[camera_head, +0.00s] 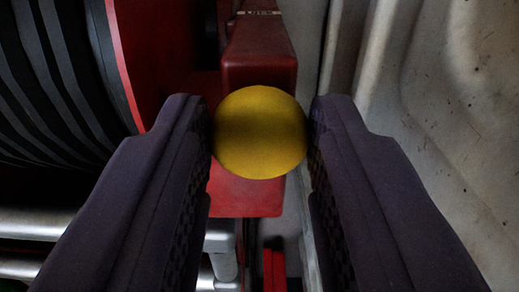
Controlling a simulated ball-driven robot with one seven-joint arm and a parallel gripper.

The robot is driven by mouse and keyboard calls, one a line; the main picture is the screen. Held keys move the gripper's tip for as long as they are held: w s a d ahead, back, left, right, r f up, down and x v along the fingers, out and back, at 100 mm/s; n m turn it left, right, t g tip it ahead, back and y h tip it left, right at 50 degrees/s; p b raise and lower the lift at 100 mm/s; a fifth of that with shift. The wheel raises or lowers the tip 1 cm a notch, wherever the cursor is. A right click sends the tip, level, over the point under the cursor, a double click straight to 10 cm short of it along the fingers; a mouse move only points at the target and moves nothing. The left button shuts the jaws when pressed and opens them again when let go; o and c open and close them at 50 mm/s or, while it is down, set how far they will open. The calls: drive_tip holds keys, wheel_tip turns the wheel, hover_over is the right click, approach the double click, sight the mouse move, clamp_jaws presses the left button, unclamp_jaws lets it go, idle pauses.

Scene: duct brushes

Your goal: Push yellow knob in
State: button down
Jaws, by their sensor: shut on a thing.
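The yellow knob (260,132) is a round, smooth ball in the middle of the head camera view. It sits in front of a red block (258,70). My gripper (260,135) has its two dark fingers on either side of the knob, one touching its left edge and one its right edge. The gripper is shut on the knob. The knob's stem and how far it stands out from the red block are hidden behind the ball.
A large black ribbed round part (60,80) with a red rim (140,50) stands close on the left. A pale, stained wall (450,110) runs along the right. Grey metal pipes (35,225) lie at the lower left. Room around the fingers is narrow.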

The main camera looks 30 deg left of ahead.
drive_tip(key=shift+r, duration=0.1)
drive_tip(key=c, duration=1)
unclamp_jaws()
drive_tip(key=shift+o, duration=1.1)
drive_tip(key=shift+w+a, duration=0.1)
drive_tip(key=shift+w, duration=0.05)
drive_tip(key=v, duration=0.7)
drive_tip(key=shift+s+d+p, duration=0.25)
drive_tip(key=shift+s+p, duration=0.1)
drive_tip(key=shift+p, duration=0.05)
